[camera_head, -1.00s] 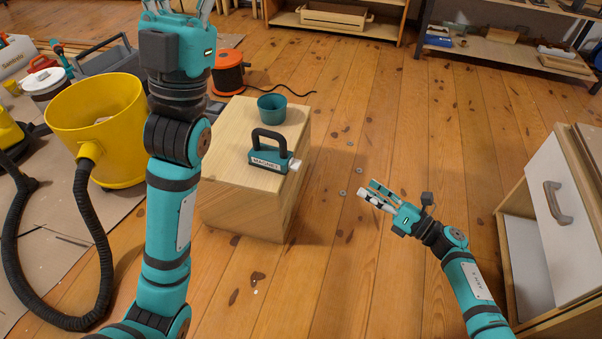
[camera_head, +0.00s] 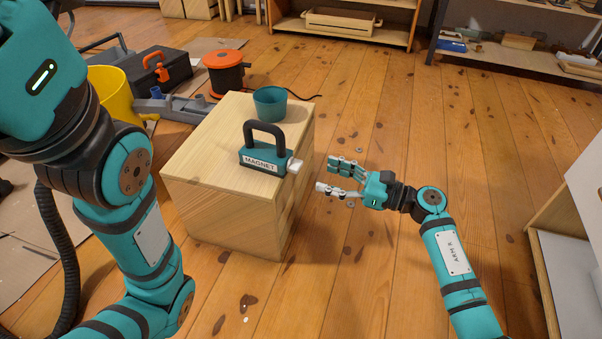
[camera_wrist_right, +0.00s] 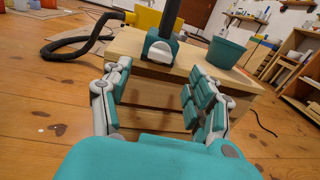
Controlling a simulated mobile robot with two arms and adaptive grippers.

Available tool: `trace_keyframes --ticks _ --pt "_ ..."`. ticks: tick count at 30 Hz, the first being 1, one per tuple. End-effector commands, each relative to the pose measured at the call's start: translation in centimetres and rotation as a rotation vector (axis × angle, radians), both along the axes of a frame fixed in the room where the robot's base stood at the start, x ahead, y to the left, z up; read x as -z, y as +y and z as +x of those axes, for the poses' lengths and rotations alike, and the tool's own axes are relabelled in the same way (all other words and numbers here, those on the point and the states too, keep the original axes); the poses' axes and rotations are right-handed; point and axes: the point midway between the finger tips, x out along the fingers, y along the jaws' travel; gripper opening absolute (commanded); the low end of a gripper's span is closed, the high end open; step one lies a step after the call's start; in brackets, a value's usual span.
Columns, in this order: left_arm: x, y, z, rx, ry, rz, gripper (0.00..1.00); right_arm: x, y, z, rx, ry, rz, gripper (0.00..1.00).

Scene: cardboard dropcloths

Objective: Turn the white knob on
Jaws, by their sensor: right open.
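The white knob (camera_head: 295,165) sticks out of the right end of a teal block labelled MAGNET (camera_head: 262,160) with a black handle. The block sits on top of a wooden box (camera_head: 200,160), near its right edge. In the right wrist view the white knob (camera_wrist_right: 159,50) faces me, straight ahead between the fingers. My right gripper (camera_head: 326,175) is open and empty, just right of the box and a short gap from the knob. It also shows in the wrist view (camera_wrist_right: 159,70). My left arm fills the left side of the head view; its fingers are out of frame.
A teal cup (camera_head: 270,104) stands on the box behind the magnet block. A yellow bucket (camera_head: 112,95), a black toolbox (camera_head: 150,75) and an orange reel (camera_head: 224,70) stand behind left. A cabinet (camera_head: 565,230) is at the right. The floor between is mostly clear.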

Motion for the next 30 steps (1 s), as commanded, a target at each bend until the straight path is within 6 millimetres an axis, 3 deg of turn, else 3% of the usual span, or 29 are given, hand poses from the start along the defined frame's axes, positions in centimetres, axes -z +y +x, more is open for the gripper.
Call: trace_keyframes --ticks 6,12,24,30 --pt "2.3 0.0 0.0 0.000 0.001 0.000 0.40 0.3 4.2 1.8 -0.001 -0.002 0.004 0.60" --pt "3.2 0.0 0.0 0.000 0.000 0.001 0.40 0.2 6.5 2.7 0.000 0.001 0.003 0.60" --pt "3.3 0.0 0.0 -0.001 0.001 0.001 0.40 0.0 7.1 3.0 0.000 0.002 0.000 0.60" --pt "3.3 0.0 0.0 -0.001 0.001 0.001 0.40 0.0 7.1 3.0 0.000 0.002 0.001 0.33"
